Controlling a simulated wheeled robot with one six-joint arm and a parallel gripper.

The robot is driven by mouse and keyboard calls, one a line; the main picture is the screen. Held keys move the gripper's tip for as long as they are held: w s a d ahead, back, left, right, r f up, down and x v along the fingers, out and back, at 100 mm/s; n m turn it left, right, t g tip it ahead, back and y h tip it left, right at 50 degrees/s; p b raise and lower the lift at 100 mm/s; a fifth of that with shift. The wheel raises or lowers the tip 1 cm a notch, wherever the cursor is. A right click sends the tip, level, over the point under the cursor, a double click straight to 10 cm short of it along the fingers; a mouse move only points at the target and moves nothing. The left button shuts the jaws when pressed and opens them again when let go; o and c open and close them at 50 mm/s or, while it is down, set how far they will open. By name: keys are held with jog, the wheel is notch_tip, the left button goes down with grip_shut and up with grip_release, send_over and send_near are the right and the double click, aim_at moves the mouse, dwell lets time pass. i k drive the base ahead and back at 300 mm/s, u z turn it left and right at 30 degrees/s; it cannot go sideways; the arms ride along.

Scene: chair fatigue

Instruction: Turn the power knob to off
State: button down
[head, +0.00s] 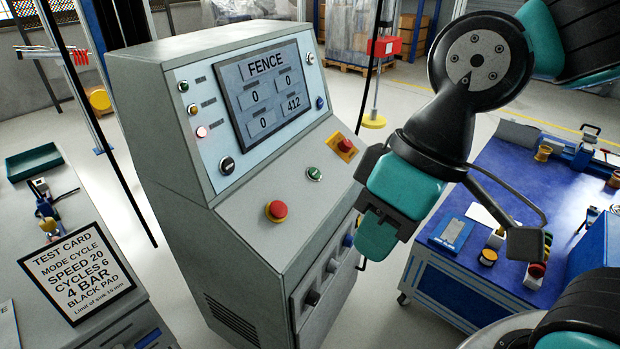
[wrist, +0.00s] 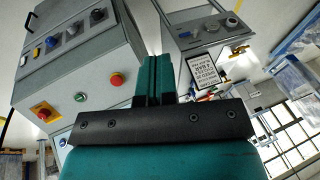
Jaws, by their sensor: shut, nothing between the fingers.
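The grey control cabinet (head: 200,150) stands in the middle of the head view. On its sloped desk is a red rotary knob on a yellow plate (head: 346,145), which looks like the power knob; its markings are too small to read. It also shows at the left of the wrist view (wrist: 43,112). A green button (head: 314,173) and a red mushroom button (head: 277,210) sit on the same desk. My gripper (head: 376,238) is shut and empty, to the right of the desk and apart from the knob. Its closed teal fingers also show in the wrist view (wrist: 156,85).
The cabinet's screen (head: 262,92) reads FENCE. A black selector knob (head: 227,165) sits below it, and several knobs (head: 332,266) line the lower front. A blue workbench (head: 500,180) with parts stands at right. A test card (head: 77,273) stands on the left bench.

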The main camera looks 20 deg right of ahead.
aim_at(345, 145)
jog(key=u, duration=0.05)
jog(key=k, duration=0.6)
jog(key=z, duration=0.55)
jog(key=i, duration=1.1)
jog(key=u, duration=0.3)
